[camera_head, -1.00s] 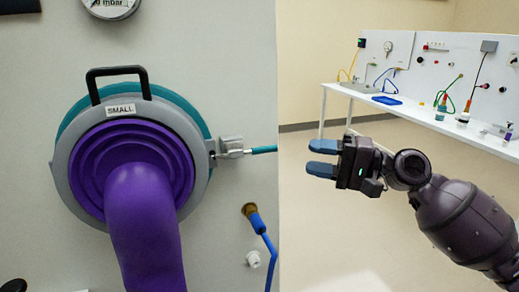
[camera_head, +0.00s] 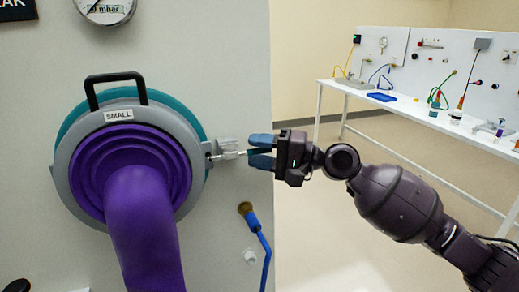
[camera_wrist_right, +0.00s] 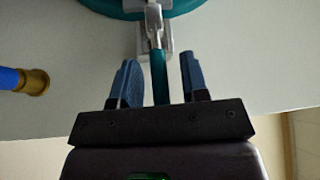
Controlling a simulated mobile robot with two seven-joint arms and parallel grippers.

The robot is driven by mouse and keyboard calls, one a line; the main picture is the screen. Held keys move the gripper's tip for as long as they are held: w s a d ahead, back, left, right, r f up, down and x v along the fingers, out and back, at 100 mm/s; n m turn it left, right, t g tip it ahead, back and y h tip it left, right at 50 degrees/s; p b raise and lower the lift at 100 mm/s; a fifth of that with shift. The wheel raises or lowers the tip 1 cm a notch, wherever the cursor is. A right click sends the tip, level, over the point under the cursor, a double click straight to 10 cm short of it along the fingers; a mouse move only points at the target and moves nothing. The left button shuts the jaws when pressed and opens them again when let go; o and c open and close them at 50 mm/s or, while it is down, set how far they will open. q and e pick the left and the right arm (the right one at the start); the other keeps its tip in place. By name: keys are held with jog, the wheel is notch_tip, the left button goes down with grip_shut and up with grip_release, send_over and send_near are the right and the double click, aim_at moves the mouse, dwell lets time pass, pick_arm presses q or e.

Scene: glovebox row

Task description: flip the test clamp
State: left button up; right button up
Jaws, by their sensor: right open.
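The test clamp (camera_head: 226,148) is a grey metal latch at the right rim of the grey ring around the purple glove port. It also shows at the top of the right wrist view (camera_wrist_right: 154,30). Its teal handle (camera_wrist_right: 158,75) points out to the right, toward my gripper. My right gripper (camera_head: 260,151) is open, with blue fingers on either side of the handle. In the right wrist view the handle lies between the two fingers (camera_wrist_right: 158,82), with gaps on both sides. My left gripper is not in view.
A purple glove (camera_head: 145,225) hangs from the port, under a black handle (camera_head: 116,76) and a "SMALL" label (camera_head: 118,115). A blue hose with a brass fitting (camera_head: 247,209) is below the clamp. A white bench (camera_head: 345,85) stands at the back right.

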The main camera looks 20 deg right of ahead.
jog(key=shift+c, duration=0.3)
grip_shut()
